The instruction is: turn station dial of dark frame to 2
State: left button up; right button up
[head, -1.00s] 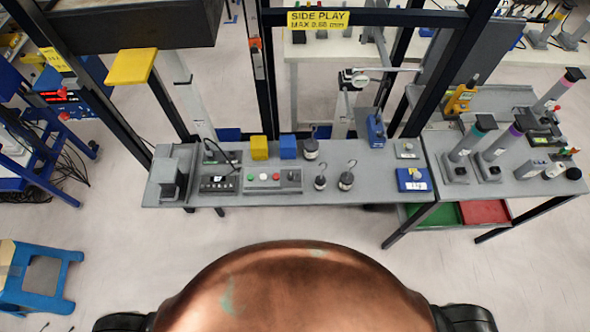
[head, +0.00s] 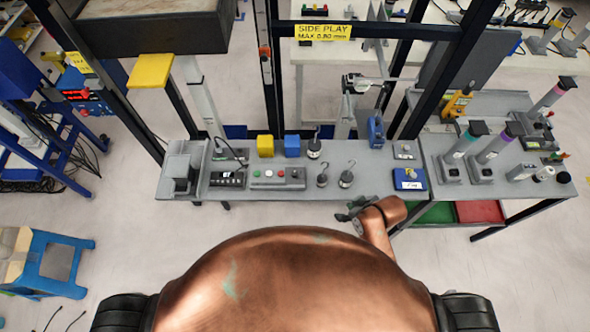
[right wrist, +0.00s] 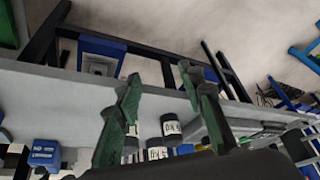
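The dark frame (head: 272,70) stands over the grey workbench and carries a yellow SIDE PLAY sign (head: 323,32). On the bench under it is a grey control box (head: 262,183) with several coloured buttons. A small dark knob (head: 294,174) at its right end looks like the dial; its setting is too small to read. My right gripper (head: 350,212) is just off the bench's front edge, right of the box. In the right wrist view its two green fingers (right wrist: 160,105) are spread with nothing held between them. My left gripper is not in view.
Two hooked weights (head: 346,179) stand right of the box. A black display unit (head: 228,180) sits left of it. Yellow (head: 265,146) and blue (head: 292,147) blocks stand behind. A blue box (head: 409,179) lies at the bench's right. The floor in front is clear.

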aim_at(295, 173)
jog(key=w+a+r+n+g, duration=0.1)
jog(key=w+a+r+n, duration=0.1)
jog(key=a, duration=0.4)
jog(key=w+a+r+n+g, duration=0.1)
jog(key=w+a+r+n, duration=0.1)
jog(key=w+a+n, duration=0.2)
jog(key=w+a+r+n+g, duration=0.1)
jog(key=w+a+r+n, duration=0.1)
jog(key=a+n, duration=0.5)
jog(key=shift+w+a+y, duration=0.3)
jog(key=shift+w+a, duration=0.15)
jog(key=shift+a, duration=0.25)
jog(key=w+r+n, duration=0.1)
jog(key=w+a+n+h, duration=0.1)
jog(key=n, duration=0.1)
jog(key=shift+w+r+g+h, duration=0.15)
jog(key=shift+r+g+h, duration=0.15)
jog(key=shift+r, duration=0.05)
jog(key=w+r+n+h, duration=0.1)
jog(key=w+d+r+n, duration=0.1)
jog(key=n, duration=0.1)
jog(key=shift+w+r+h, duration=0.35)
jog(key=shift+w+h, duration=0.05)
jog(key=shift+w+d+r, duration=0.1)
jog(key=shift+w+r, duration=0.05)
jog(key=shift+w, duration=0.05)
jog(key=shift+f+b, duration=0.3)
jog(key=shift+f, duration=3.5)
jog(key=shift+c, duration=0.4)
grip_shut()
